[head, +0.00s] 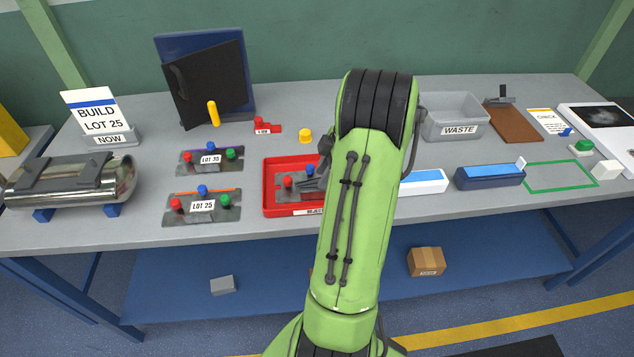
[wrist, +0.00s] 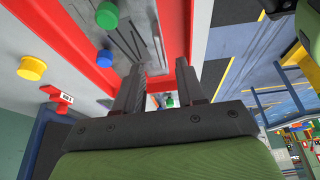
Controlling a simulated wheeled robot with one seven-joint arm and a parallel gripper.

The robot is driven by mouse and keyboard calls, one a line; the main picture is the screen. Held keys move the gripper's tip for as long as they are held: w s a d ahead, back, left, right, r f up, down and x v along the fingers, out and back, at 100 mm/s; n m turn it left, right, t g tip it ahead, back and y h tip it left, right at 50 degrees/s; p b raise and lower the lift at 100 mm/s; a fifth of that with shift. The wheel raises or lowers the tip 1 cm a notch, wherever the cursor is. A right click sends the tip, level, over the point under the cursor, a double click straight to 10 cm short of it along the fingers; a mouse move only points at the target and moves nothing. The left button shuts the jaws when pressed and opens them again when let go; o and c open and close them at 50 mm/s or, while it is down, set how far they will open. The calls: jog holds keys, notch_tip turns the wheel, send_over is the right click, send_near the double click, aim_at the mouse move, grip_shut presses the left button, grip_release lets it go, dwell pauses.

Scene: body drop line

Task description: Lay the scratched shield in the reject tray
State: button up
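A red tray (head: 267,200) stands near the front of the bench; its front label is partly hidden by my arm. A grey metal plate (head: 283,197) with a red and a blue knob lies in it, its right part hidden by my arm. I cannot make out a scratch. In the wrist view, the red tray rim (wrist: 180,30) and the grey plate (wrist: 130,40) show beyond my fingers. My gripper (wrist: 157,80) is over the tray, its two dark fingers apart with nothing visibly held between them. Whether the fingers touch the plate, I cannot tell.
Two knobbed plates, LOT 35 (head: 190,166) and LOT 25 (head: 183,218), lie left of the tray. A yellow knob (head: 306,136) and small red block (head: 266,127) are behind it. A metal cylinder (head: 115,178) is far left. The waste bin (head: 459,107) stands right of my arm.

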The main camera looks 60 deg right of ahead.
jog(key=p+v, duration=0.2)
jog(key=v, duration=0.4)
jog(key=w+a+r+m+h, duration=0.1)
jog(key=w+a+r, duration=0.35)
jog(key=a, duration=0.45)
jog(key=w+a+r+m+h, duration=0.1)
jog(key=w+a+r+m, duration=0.15)
jog(key=a+r, duration=0.45)
jog(key=s+a+m, duration=0.2)
jog(key=s+a, duration=0.2)
jog(key=a, duration=1)
jog(key=s+a+f+m+t, duration=0.1)
jog(key=s+a, duration=0.3)
jog(key=s, duration=0.4)
jog(key=shift+a+f+m+t+h+b, duration=0.35)
jog(key=shift+m+t, duration=0.25)
jog(key=shift+m, duration=0.25)
jog(key=shift+s+d, duration=0.1)
